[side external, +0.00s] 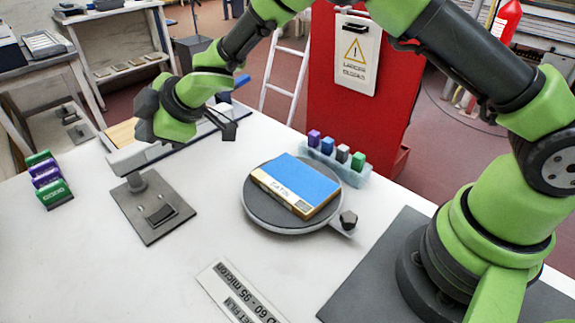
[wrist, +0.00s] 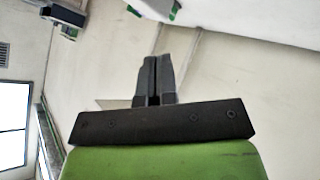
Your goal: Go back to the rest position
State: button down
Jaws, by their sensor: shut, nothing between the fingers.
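My gripper (side external: 228,128) is at the upper left in the side view, raised above the far part of the white table. In the wrist view its two dark fingers (wrist: 154,80) are together with nothing between them. It is apart from the round turntable (side external: 252,210), which lies to its lower right. A blue-topped block (side external: 297,183) with lettering on its front edge rests on the turntable.
A clear rack (side external: 355,178) with small coloured blocks stands behind the turntable. A grey plate with a post (side external: 152,212) is at left, near green and purple holders (side external: 48,180). A printed strip (side external: 238,292) lies in front. A red panel (side external: 345,95) rises behind.

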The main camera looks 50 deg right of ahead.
jog(key=s+d+r+m+t+h, duration=0.1)
jog(key=s+d+r+m+h, duration=0.2)
jog(key=s+d+r+m, duration=0.35)
jog(key=s+d+r+m+h, duration=0.2)
jog(key=s+d+r+m, duration=0.1)
jog(key=d+r, duration=0.65)
jog(key=s+d+m+g+y, duration=0.1)
jog(key=s+m, duration=0.7)
jog(key=s, duration=1.5)
jog(key=shift+d+g, duration=0.65)
jog(key=shift+g, duration=0.15)
jog(key=shift+m, duration=0.25)
